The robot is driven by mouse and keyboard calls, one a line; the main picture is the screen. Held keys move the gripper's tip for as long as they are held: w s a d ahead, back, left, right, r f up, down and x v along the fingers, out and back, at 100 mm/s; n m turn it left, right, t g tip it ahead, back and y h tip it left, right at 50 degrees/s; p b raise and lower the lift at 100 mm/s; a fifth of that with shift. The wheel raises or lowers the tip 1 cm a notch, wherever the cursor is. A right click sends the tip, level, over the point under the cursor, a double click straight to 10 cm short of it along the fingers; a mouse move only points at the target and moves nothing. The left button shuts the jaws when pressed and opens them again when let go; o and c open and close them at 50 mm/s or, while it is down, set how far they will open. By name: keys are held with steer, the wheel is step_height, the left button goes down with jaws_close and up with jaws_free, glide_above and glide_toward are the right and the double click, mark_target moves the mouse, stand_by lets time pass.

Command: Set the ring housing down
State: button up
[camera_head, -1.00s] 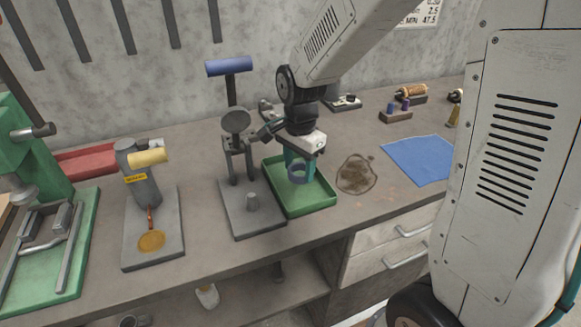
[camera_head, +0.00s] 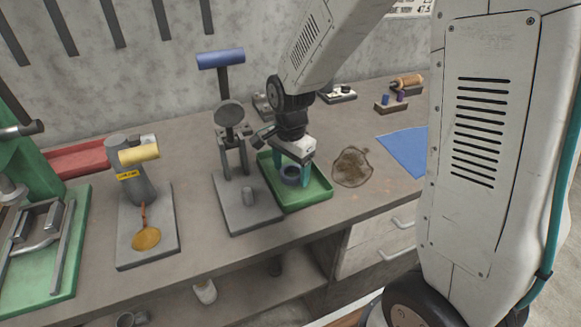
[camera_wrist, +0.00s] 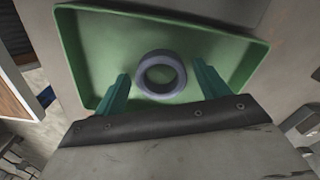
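The ring housing (camera_head: 290,174) is a blue-grey ring. It appears to rest flat on the floor of the green tray (camera_head: 318,196). My gripper (camera_head: 292,177) is low over the tray, its teal fingers on either side of the ring. In the wrist view the ring (camera_wrist: 141,74) lies between the two fingers, with a visible gap on each side. The gripper is open and holds nothing. The tray (camera_wrist: 245,62) shows around the ring in that view.
A grey press stand (camera_head: 240,212) stands just left of the tray. A brown stain (camera_head: 351,167) and a blue mat (camera_head: 405,150) lie to the right. A grey tool with a yellow handle (camera_head: 138,155) and a green press (camera_head: 45,290) stand further left.

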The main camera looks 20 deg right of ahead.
step_height(320, 180, up, 12)
steer(key=s+d+r+n, duration=0.1)
steer(key=s+r+n, duration=0.2)
steer(key=s, duration=0.9)
steer(key=s+d+r+n+t, duration=0.1)
steer(key=s+d+r+n, duration=0.1)
steer(key=s+n, duration=0.8)
steer(key=shift+s+d+r+n, duration=0.3)
steer(key=shift+s+r, duration=0.15)
steer(key=shift+s, duration=0.6)
